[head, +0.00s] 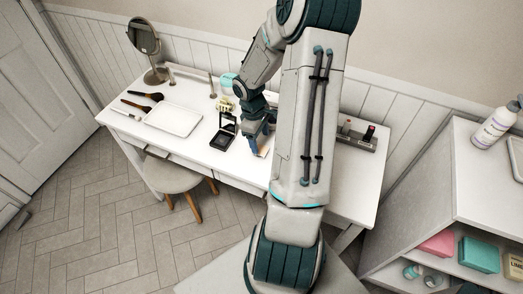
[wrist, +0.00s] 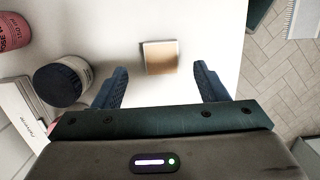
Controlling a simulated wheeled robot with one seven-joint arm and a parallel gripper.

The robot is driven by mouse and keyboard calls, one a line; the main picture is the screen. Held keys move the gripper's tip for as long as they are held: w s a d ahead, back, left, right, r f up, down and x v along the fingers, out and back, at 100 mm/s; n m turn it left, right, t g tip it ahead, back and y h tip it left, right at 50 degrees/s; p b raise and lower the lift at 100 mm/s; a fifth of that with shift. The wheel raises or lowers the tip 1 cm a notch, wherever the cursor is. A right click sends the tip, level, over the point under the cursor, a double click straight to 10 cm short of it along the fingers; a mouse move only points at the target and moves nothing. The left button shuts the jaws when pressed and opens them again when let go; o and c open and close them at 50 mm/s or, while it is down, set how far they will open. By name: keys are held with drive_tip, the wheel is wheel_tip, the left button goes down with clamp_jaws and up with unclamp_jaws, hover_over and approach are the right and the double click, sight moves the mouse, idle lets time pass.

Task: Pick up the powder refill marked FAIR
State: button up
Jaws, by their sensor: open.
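A small square tan pan with a pale edge (wrist: 161,57), which looks like a powder refill, lies flat on the white table in the wrist view. No marking on it is readable, so I cannot tell if it says FAIR. My gripper (wrist: 160,68) is open, with one finger on each side of the pan and clear gaps between. Nothing is held. In the head view my gripper (head: 260,139) is low over the table, and the pan (head: 265,150) shows only partly beside it. My arm hides much of the table there.
An open black compact (head: 224,132) lies just left of my gripper. A white tray (head: 173,119) and brushes (head: 140,101) lie farther left. In the wrist view a dark-lidded jar (wrist: 62,81) stands near the left finger, with a pink container (wrist: 13,31) beyond.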

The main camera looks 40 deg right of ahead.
sight(261, 150)
wheel_tip(261, 150, down, 4)
drive_tip(key=shift+s+f, duration=0.1)
drive_tip(key=shift+s, duration=0.05)
drive_tip(key=c, duration=1)
drive_tip(key=shift+c, duration=0.3)
